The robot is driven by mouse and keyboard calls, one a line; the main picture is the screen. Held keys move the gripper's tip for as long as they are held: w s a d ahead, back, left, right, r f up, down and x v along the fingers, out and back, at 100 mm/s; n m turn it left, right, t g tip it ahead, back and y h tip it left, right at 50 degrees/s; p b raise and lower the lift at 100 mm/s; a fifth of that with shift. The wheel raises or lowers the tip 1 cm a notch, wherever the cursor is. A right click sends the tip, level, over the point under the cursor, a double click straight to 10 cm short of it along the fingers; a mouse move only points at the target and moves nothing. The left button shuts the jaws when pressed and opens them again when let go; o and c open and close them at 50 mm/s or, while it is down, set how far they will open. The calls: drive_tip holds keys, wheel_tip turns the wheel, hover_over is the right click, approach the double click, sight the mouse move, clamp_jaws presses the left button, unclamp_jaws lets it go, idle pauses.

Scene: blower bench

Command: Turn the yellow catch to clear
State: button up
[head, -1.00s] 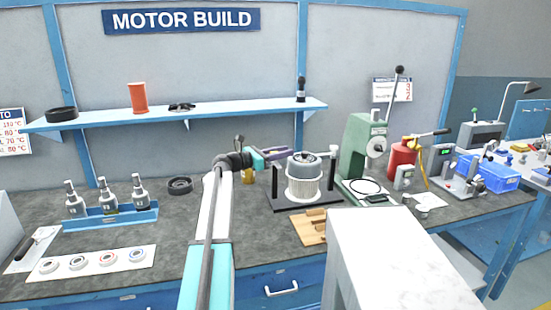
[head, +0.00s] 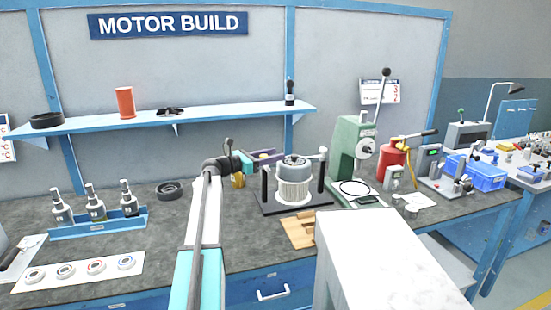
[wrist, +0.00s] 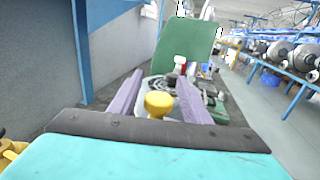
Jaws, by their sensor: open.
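The yellow catch (wrist: 158,103) shows in the wrist view as a round yellow knob between my two purple fingers. The fingers of my gripper (wrist: 157,88) are apart, one on each side of it, and I see no clear contact. In the head view my gripper (head: 268,158) is at the left side of the motor fixture, level with its top. The fixture has a black base (head: 272,206) and holds a pale ribbed motor body (head: 294,188) with a grey top. In the head view I cannot make out the catch behind my fingers.
A green press (head: 346,148) stands right of the fixture, with a red canister (head: 391,165) beyond it. A wooden block (head: 299,230) lies in front. A small brass-yellow piece (head: 238,181) is below my wrist.

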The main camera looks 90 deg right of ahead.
drive_tip(key=b+v, duration=0.1)
drive_tip(key=v, duration=1.2)
drive_tip(key=shift+r, duration=0.15)
